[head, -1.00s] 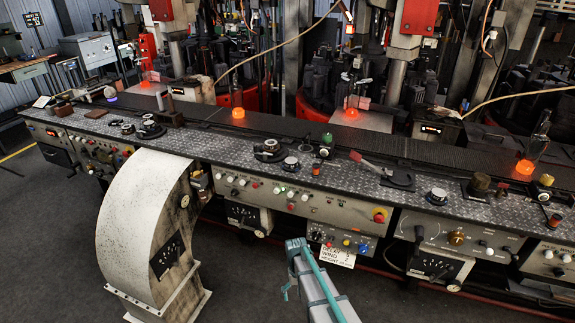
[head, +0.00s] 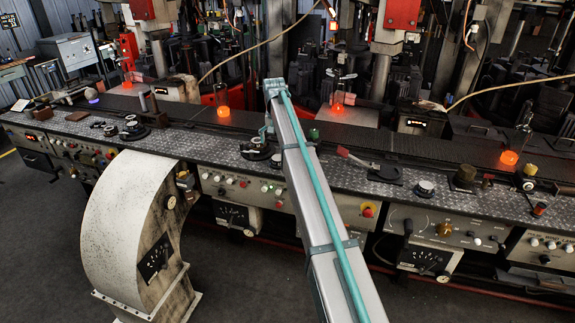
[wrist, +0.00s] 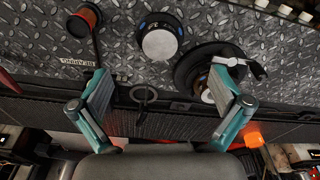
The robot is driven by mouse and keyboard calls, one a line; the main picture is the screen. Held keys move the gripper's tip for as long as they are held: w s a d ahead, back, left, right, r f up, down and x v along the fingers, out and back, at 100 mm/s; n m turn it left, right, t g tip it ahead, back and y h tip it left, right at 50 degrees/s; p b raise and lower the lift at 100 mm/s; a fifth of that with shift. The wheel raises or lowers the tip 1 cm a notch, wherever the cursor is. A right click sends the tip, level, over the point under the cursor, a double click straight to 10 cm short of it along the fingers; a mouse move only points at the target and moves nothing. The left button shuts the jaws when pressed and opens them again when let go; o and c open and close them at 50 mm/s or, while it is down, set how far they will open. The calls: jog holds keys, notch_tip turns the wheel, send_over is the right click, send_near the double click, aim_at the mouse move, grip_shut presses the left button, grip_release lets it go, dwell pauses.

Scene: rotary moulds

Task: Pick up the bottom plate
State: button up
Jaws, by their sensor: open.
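No label marks the bottom plate, and I cannot tell for sure which part it is. A round puck with a pale top and dark blue-black rim (wrist: 160,42) lies on the diamond-plate bench top; it also shows in the head view (head: 276,160). Beside it is a black round disc (wrist: 190,72) with a metal lever piece on it, also in the head view (head: 256,153). My gripper (wrist: 162,95) is open and empty, its fingers spread wide above the bench. Its fingertips are below the puck in the wrist picture; the right finger overlaps the disc.
An orange-and-black cylinder (wrist: 85,18) stands left of the puck in the wrist view. A black ring-ended piece (wrist: 143,95) shows between my fingers.

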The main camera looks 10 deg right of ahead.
aim_at(278, 157)
jog(key=shift+w+d+r, duration=0.2)
jog(key=shift+r, duration=0.15)
jog(key=shift+w+d+f+p, duration=0.1)
jog(key=shift+w+f+p, duration=0.35)
jog(key=shift+f, duration=1.3)
jog(key=shift+w+f+p, duration=0.1)
jog(key=shift+f+p, duration=0.7)
jog(key=shift+f, duration=0.95)
jog(key=shift+w+d+f+p, duration=0.15)
jog(key=shift+f+p, duration=0.45)
jog(key=shift+f, duration=1.15)
jog(key=shift+a+r, duration=0.15)
jog(key=c, duration=1.9)
jog(key=shift+w+r, duration=0.15)
jog(key=shift+r, duration=0.15)
grip_shut()
notch_tip(278, 157, up, 2)
jog(key=shift+r+b, duration=0.25)
jog(key=shift+b, duration=0.3)
jog(key=s+d+r+b, duration=0.4)
jog(key=s+d+r, duration=0.2)
jog(key=s+r, duration=0.3)
jog(key=s, duration=0.4)
jog(key=shift+r, duration=0.4)
